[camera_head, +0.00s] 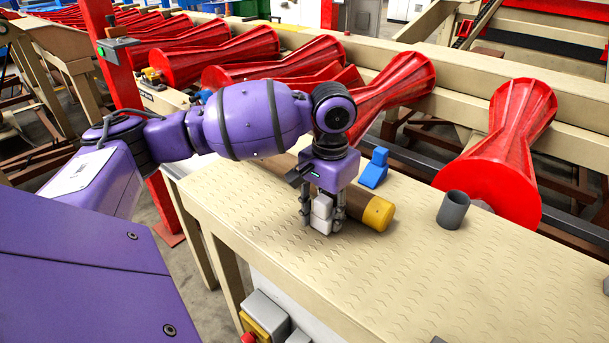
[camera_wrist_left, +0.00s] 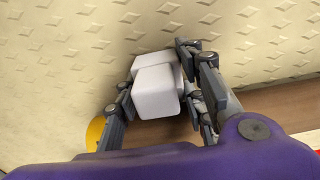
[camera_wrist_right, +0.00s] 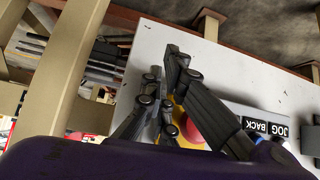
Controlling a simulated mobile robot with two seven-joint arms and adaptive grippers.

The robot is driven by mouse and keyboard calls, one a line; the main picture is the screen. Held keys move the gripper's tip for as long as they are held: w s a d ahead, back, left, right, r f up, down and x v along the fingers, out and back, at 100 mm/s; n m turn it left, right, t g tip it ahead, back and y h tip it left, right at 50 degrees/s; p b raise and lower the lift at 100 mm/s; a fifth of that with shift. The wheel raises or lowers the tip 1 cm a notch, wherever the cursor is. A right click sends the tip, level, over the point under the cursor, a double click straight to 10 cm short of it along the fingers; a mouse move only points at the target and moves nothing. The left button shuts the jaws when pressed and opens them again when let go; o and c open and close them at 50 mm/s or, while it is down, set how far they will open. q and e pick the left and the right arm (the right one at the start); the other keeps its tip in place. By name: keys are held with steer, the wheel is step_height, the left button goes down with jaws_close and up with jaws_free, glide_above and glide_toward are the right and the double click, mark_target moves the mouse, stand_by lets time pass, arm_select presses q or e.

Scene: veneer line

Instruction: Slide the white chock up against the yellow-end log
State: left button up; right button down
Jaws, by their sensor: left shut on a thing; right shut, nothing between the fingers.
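The white chock (camera_head: 321,214) stands on the tan patterned tabletop. My left gripper (camera_head: 322,221) is shut on it from above, with a finger on either side. It also shows between the fingers in the left wrist view (camera_wrist_left: 156,92). The brown log with the yellow end (camera_head: 379,213) lies just behind the chock, partly hidden by my left gripper. Whether chock and log touch is hidden. A blue chock (camera_head: 374,168) stands on the log's far side. My right gripper (camera_wrist_right: 165,75) is shut and empty, seen only in the right wrist view.
A grey cup (camera_head: 453,210) stands right of the log. Red rollers (camera_head: 490,170) run behind the table (camera_head: 400,285). A panel with a red button (camera_wrist_right: 191,128) and a JOG BACK label (camera_wrist_right: 262,124) is near my right gripper.

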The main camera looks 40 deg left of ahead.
arm_select(q)
steer(key=shift+f+p, duration=0.1)
steer(key=shift+p, duration=0.35)
stand_by(1.1)
steer(key=o, duration=1.3)
steer(key=shift+o, duration=0.2)
